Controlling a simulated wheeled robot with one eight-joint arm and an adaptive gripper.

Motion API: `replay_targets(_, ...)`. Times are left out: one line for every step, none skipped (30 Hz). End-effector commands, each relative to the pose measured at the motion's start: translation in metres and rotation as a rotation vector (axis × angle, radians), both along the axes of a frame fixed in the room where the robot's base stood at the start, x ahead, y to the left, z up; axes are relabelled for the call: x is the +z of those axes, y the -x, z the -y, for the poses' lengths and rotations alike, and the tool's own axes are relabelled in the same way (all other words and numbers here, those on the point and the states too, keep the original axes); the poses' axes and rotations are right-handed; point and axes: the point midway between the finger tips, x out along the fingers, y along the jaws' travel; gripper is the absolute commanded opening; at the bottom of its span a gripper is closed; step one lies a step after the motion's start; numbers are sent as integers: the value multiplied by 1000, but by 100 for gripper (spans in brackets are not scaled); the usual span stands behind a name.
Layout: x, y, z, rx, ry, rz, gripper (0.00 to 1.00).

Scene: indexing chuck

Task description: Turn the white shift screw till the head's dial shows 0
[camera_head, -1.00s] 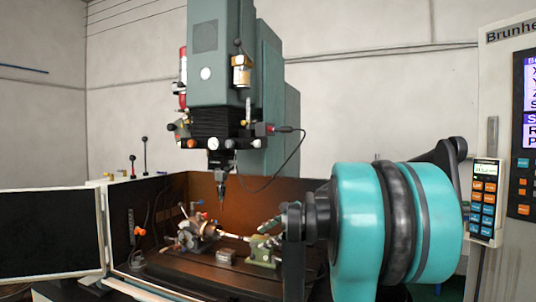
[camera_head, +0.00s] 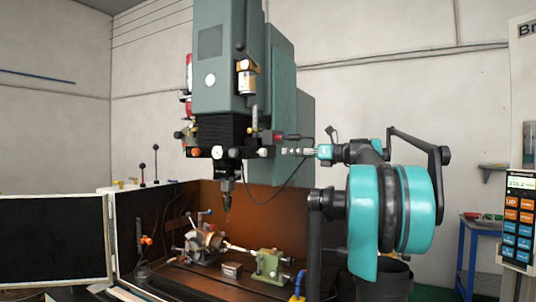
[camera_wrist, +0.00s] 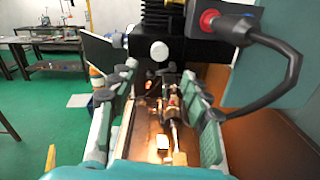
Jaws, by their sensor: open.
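A round white knob (camera_head: 217,152), which looks like the white shift screw, sits on the front of the black block under the milling head. In the wrist view the white knob (camera_wrist: 159,51) is ahead, just above and between my fingertips. My gripper (camera_head: 287,151) points left at about the knob's height, to its right in the picture. In the wrist view my gripper (camera_wrist: 158,78) is open, with nothing between its fingers. A pale round dial (camera_head: 210,80) is on the green head (camera_head: 222,60). Its reading is too small to make out.
A red button (camera_wrist: 208,20) on a black box with a cable is close to the right finger. Below are the chuck (camera_head: 205,243) and a green vise (camera_head: 270,264) on the machine table. A brown guard (camera_head: 265,215) stands behind them.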

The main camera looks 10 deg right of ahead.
Motion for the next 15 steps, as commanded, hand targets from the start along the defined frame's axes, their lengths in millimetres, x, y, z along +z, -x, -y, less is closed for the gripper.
replay_targets(0,-6,-10,3,0,0,48)
replay_targets(0,-10,-15,4,0,0,48)
replay_targets(0,-14,-21,3,0,0,48)
replay_targets(0,-18,-25,3,1,0,48)
replay_targets(0,-22,-30,4,1,1,48)
replay_targets(0,-27,-36,3,1,0,48)
replay_targets(0,-30,-41,3,1,0,48)
replay_targets(0,-34,-45,3,1,0,48)
replay_targets(0,-39,-51,3,1,0,48)
replay_targets(0,-42,-56,3,1,0,48)
replay_targets(0,-44,-59,3,1,0,48)
replay_targets(0,-48,-64,2,1,0,48)
replay_targets(0,-51,-67,2,1,0,48)
replay_targets(0,-53,-70,2,1,0,48)
replay_targets(0,-56,-73,1,1,0,48)
